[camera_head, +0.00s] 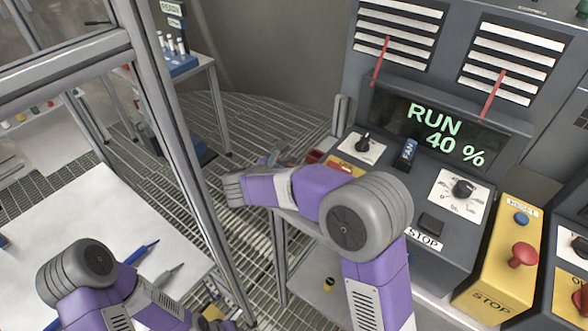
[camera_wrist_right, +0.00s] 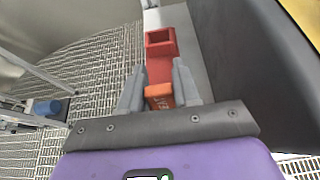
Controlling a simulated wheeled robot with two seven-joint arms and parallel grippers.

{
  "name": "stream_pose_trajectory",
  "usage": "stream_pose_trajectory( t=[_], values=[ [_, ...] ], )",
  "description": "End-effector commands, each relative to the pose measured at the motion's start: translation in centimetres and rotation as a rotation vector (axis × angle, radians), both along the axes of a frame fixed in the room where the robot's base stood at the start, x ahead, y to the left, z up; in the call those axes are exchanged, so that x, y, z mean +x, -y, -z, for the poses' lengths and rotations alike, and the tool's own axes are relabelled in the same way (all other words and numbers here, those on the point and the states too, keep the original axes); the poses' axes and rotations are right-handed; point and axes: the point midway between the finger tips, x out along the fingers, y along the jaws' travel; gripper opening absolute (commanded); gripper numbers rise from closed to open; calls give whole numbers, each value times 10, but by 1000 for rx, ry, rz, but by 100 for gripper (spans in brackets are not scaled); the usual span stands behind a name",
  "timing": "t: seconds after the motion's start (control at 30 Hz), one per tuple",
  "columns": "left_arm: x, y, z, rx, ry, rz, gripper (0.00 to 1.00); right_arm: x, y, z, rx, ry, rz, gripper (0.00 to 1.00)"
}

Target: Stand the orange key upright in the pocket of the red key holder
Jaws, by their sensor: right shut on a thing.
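In the right wrist view, my right gripper (camera_wrist_right: 159,92) is shut on the orange key (camera_wrist_right: 160,98), which shows as a short orange block between the grey fingertips. The red key holder (camera_wrist_right: 160,47), with a dark square pocket opening, shows just beyond the fingertips. The key appears outside that opening; the exact gap cannot be judged. In the head view, my right gripper (camera_head: 272,159) is small and partly hidden behind its wrist, left of the red holder (camera_head: 316,157). My left arm is at the bottom left; its gripper end is unclear at the lower edge.
A dark control console (camera_head: 400,200) with knobs and a RUN 40 % display stands right of the right gripper. A yellow stop box (camera_head: 500,260) is farther right. A metal frame post (camera_head: 180,140) and a white table (camera_head: 80,220) are at left. Grating floor lies between.

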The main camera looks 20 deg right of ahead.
Motion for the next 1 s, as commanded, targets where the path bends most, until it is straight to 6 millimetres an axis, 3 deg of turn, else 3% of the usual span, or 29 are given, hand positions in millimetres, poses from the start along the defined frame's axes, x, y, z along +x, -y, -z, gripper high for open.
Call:
stream_pose_trajectory(
  t=[0.43, 0.47, 0.6, 1.0],
  values=[
    [0, 0, 6, 0, 0, 0, 43, 0, 0, 7, 1, 1, 0, 1],
    [0, 0, 5, 0, 0, 0, 43, 0, 0, 7, 1, 1, 0, 35],
    [0, 0, 4, 0, 0, 0, 43, 0, 0, 6, 1, 1, 0, 56],
    [0, 0, -2, 0, 0, 0, 43, 0, 0, 1, 0, 0, 0, 57]
  ],
)
